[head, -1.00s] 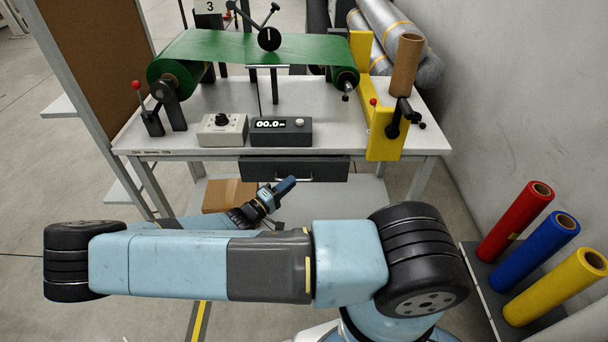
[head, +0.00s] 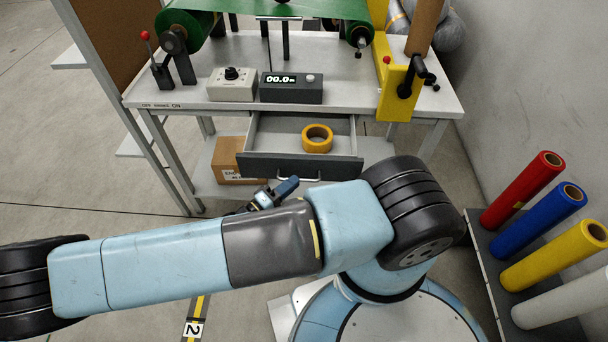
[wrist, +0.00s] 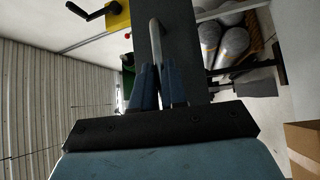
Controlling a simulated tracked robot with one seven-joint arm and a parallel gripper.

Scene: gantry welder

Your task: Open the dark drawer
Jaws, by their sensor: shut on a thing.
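The dark drawer (head: 300,167) stands pulled out from under the grey workbench, its light inside showing from above. Its dark front also shows in the wrist view (wrist: 183,45). My gripper (head: 288,186) is at the drawer's front, left of its middle. In the wrist view my gripper (wrist: 160,85) has its two blue fingers on either side of the pale metal handle (wrist: 155,40), shut on it. My arm hides part of the space in front of the drawer in the head view.
A yellow tape roll (head: 317,147) lies in the drawer. A cardboard box (head: 228,160) sits on the lower shelf at left. A control box (head: 232,90) and a display unit (head: 291,92) stand on the workbench (head: 350,80). Coloured rolls (head: 540,235) stand at the right.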

